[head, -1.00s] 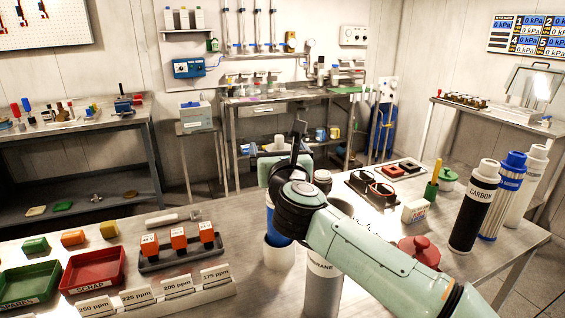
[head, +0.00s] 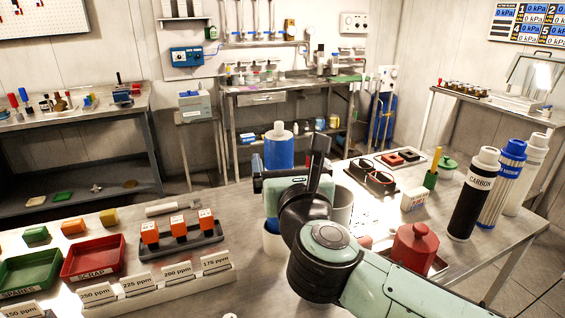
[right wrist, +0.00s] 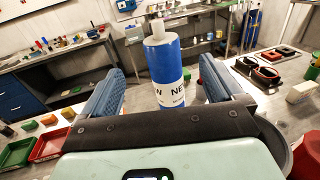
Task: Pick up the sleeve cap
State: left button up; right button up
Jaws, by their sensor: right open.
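A blue cylinder (head: 279,153) with a pale grey-white cap (head: 279,131) stands upright beyond my right gripper; this looks like the sleeve and its cap. The right wrist view shows the cylinder (right wrist: 163,62) with "NEW" on a white label, and the cap (right wrist: 157,30) on its top. My right gripper (head: 288,168) is open and empty. In the right wrist view its two blue-padded fingers (right wrist: 160,92) stand on either side of the cylinder's lower part, below the cap and apart from it. The cylinder's lower part is largely hidden by the gripper. My left gripper is not in view.
A grey cylinder (head: 343,205) stands just right of the gripper, partly hidden. A red knobbed pot (head: 415,247) stands beside my forearm. Black carbon (head: 472,195) and blue canisters stand at the right. Orange blocks in a rack (head: 180,240) and red and green trays lie left.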

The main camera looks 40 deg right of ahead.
aim_at(416, 245)
jog(key=k+j, duration=1.15)
jog(key=k, duration=0.15)
